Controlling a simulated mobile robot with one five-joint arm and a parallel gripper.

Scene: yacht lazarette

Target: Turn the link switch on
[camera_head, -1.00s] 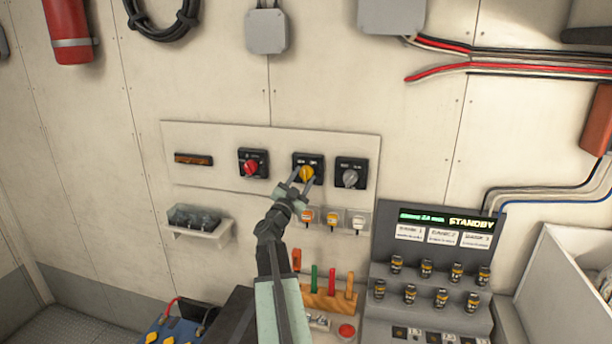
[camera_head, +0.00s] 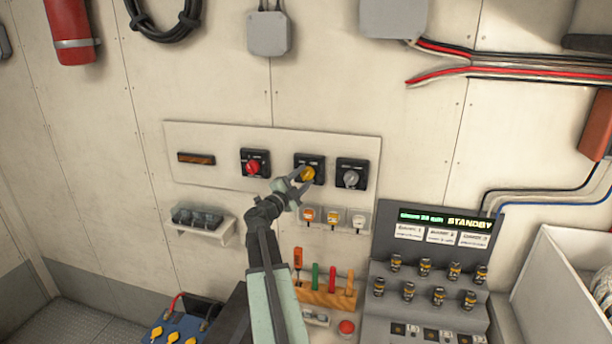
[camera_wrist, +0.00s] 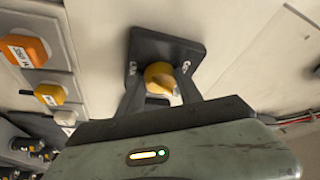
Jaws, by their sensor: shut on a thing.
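A rotary switch with a yellow knob (camera_head: 307,174) on a square black plate sits on the pale wall panel, between a red-knob switch (camera_head: 253,168) and a grey-knob switch (camera_head: 351,179). I cannot read which one is labelled link. My gripper (camera_head: 302,180) is at the yellow knob, its fingers on either side and shut on it. In the wrist view, the yellow knob (camera_wrist: 159,76) shows between the two dark fingers, on its black plate (camera_wrist: 168,45). Small white marks are on the plate, and the fingers hide part of the knob.
Small orange, yellow and white switches (camera_head: 332,216) sit just below on the wall. A grey console (camera_head: 430,290) with a screen reading STANDBY stands at lower right. A wooden rack of coloured handles (camera_head: 325,297) and a small shelf (camera_head: 200,232) are nearby.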

